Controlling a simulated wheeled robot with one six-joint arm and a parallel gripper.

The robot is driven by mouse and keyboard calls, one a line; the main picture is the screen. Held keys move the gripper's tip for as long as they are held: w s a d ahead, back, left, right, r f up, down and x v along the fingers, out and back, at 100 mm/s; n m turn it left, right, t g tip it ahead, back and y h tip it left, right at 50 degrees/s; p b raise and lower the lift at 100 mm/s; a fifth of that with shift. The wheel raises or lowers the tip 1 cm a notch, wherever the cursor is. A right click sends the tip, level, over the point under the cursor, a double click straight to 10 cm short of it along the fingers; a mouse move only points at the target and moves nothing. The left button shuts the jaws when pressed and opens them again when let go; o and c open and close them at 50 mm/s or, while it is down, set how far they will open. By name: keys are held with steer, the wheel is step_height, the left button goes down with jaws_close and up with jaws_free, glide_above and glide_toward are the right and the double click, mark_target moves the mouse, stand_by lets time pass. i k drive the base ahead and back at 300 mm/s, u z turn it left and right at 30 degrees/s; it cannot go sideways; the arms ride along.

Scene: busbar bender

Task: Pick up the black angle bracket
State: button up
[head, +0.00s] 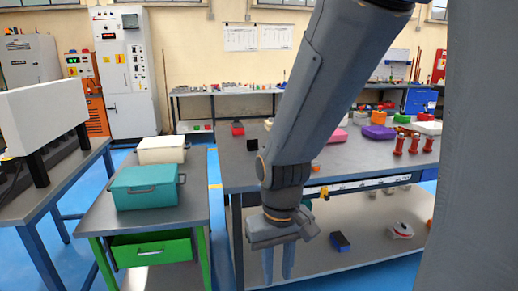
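My gripper (278,262) hangs pointing down in front of the workbench (228,178), with its two fingers apart and nothing seen between them. I cannot make out a black angle bracket for certain. A small dark piece (252,145) sits on the workbench top near its left end, just left of my arm; its shape is too small to tell. A black and blue block (340,241) lies on the lower shelf (310,262), to the right of my gripper. My arm hides part of the workbench top.
A green-framed cart (198,208) at left holds a teal box (146,188) and a cream box (162,150). Red insulators (399,146), a purple case (379,132) and other small parts lie on the workbench at right. Blue floor shows between cart and workbench.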

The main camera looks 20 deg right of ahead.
mark_target(251, 145)
steer(key=z, duration=0.5)
steer(key=k, duration=0.6)
steer(key=z, duration=1.05)
steer(key=i, duration=1.35)
steer(key=u, duration=0.3)
